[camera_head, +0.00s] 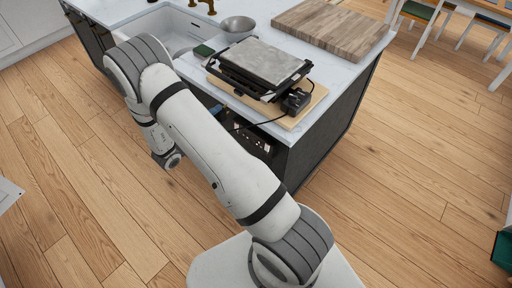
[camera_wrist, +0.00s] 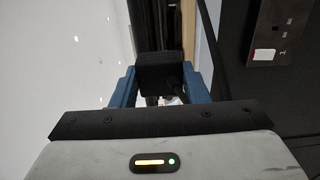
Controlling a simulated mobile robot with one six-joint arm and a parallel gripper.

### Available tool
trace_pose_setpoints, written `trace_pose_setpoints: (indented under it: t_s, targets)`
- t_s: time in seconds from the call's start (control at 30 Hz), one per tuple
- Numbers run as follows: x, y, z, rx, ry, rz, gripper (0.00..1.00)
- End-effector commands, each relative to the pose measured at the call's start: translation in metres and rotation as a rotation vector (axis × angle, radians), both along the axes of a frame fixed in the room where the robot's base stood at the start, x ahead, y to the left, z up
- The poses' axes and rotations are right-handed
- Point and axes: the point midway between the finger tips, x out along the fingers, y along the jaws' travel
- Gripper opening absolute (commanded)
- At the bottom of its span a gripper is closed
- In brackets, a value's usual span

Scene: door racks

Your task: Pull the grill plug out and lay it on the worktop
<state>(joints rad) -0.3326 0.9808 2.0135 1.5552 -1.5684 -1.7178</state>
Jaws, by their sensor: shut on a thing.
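My gripper (camera_wrist: 158,84) is shut on the black plug (camera_wrist: 156,68), held between its blue fingers in the wrist view. The socket plate (camera_wrist: 278,28) is at the upper right of that view, apart from the plug; its visible holes are bare. Part of the plate is cut off by the frame. In the head view the grill (camera_head: 262,66) stands on a wooden board on the worktop (camera_head: 330,68). Its dark cord (camera_head: 262,123) runs over the worktop edge toward the island's side. My arm hides most of the gripper there.
A wooden chopping board (camera_head: 330,32) lies behind the grill. A metal bowl (camera_head: 238,25), a green sponge (camera_head: 204,50) and the sink (camera_head: 165,28) are to its left. A narrow worktop strip right of the grill is bare. Chairs stand at the far right.

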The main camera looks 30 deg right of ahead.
Motion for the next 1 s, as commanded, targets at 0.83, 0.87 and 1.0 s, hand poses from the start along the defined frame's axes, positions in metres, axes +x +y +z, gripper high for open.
trace_pose_setpoints:
  t_s: [0.83, 0.87, 1.0]
  targets:
    - [0.064, 0.023, -0.001, 0.0, -0.001, 0.0, 0.05]
    - [0.067, 0.024, -0.001, 0.0, -0.001, 0.0, 0.05]
    - [0.077, 0.028, -0.001, 0.001, -0.002, 0.0, 0.05]
